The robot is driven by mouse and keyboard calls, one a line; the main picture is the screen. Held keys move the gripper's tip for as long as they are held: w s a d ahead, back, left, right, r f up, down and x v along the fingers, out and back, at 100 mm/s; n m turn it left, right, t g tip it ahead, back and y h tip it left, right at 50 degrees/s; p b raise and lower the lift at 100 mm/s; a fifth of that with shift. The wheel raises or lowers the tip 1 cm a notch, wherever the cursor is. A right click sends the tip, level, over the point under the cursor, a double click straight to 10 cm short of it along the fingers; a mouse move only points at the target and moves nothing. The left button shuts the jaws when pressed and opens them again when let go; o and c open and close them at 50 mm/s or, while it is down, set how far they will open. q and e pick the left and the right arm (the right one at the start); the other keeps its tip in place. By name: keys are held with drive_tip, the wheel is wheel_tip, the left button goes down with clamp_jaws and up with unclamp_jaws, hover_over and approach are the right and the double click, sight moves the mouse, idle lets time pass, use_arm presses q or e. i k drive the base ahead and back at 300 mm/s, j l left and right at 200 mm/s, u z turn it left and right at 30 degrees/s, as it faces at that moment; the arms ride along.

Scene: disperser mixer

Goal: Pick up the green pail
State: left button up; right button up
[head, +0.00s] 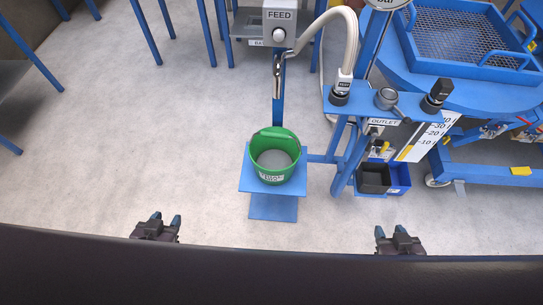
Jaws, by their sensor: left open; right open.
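The green pail (292,178) stands upright on a small blue stand (272,207) at the middle of the head view. It has a white label on its front and grey contents or a grey bottom inside. Its green handle shows at the back rim. My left gripper (166,219) is open and empty, low and to the left of the pail. My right gripper (390,233) is open and empty, low and to the right of the pail. Both are apart from the pail.
A metal spout (278,70) on a pale hose hangs above and behind the pail, beside the FEED box (293,20). A blue frame with the OUTLET panel (383,122) and a black bin (373,178) stands right. The floor (150,130) left of the stand is clear.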

sight(274, 153)
drive_tip(key=j+z, duration=0.15)
drive_tip(key=j, duration=0.25)
drive_tip(key=k+j+z, duration=0.15)
drive_tip(key=j, duration=0.2)
drive_tip(key=j+z, duration=0.15)
drive_tip(key=j, duration=0.25)
drive_tip(key=k+j+z, duration=0.15)
drive_tip(key=j, duration=0.2)
drive_tip(key=l, duration=0.25)
drive_tip(key=z, duration=0.05)
